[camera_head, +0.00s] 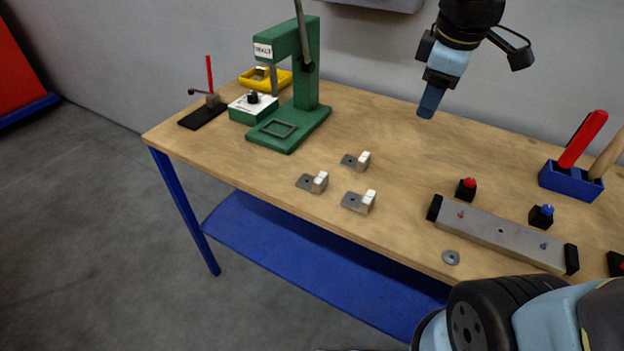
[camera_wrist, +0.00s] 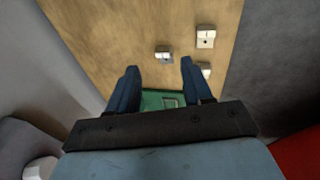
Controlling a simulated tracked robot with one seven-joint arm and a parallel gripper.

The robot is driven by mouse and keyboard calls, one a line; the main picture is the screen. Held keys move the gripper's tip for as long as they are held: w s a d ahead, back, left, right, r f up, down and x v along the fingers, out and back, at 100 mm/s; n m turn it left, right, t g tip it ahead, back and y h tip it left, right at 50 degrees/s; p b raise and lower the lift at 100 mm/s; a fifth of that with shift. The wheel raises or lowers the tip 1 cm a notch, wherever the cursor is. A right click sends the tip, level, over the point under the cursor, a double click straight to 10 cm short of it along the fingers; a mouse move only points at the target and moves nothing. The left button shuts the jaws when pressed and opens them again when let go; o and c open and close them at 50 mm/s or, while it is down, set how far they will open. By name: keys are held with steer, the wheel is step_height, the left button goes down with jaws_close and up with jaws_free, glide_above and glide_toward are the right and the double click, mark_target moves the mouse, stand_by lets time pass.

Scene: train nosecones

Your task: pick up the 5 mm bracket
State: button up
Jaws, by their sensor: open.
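Three small L-shaped brackets, each a grey plate with a pale upright block, lie on the wooden table. In the head view one is at the back (camera_head: 362,161), one at the left (camera_head: 319,182) and one at the front (camera_head: 366,202). The labels are too small to read, so I cannot tell which is the 5 mm bracket. My gripper (camera_head: 430,100) hangs above the table, behind and right of them, clear of all three. In the wrist view its fingers (camera_wrist: 158,68) are apart with nothing held. That view shows one bracket (camera_wrist: 163,54) near the fingers and two farther right.
A green press (camera_head: 318,95) stands left of the brackets, beside a white-topped green box (camera_head: 253,108) and yellow tray (camera_head: 284,78). A grey bar (camera_head: 500,232), red and blue buttons and a blue tool holder (camera_head: 570,181) are to the right. The table's middle is clear.

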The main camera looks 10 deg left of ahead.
steer(key=w+a+f+n+g, duration=0.2)
steer(key=w+a+f+n, duration=0.15)
steer(key=a+n, duration=0.5)
steer(key=n+g, duration=0.1)
steer(key=n, duration=0.8)
glide_above(320, 176)
step_height(320, 176, down, 6)
step_height(320, 176, down, 8)
steer(key=shift+w+r, duration=0.1)
steer(key=shift+f, duration=2.7)
steer(key=shift+c, duration=0.5)
jaws_close()
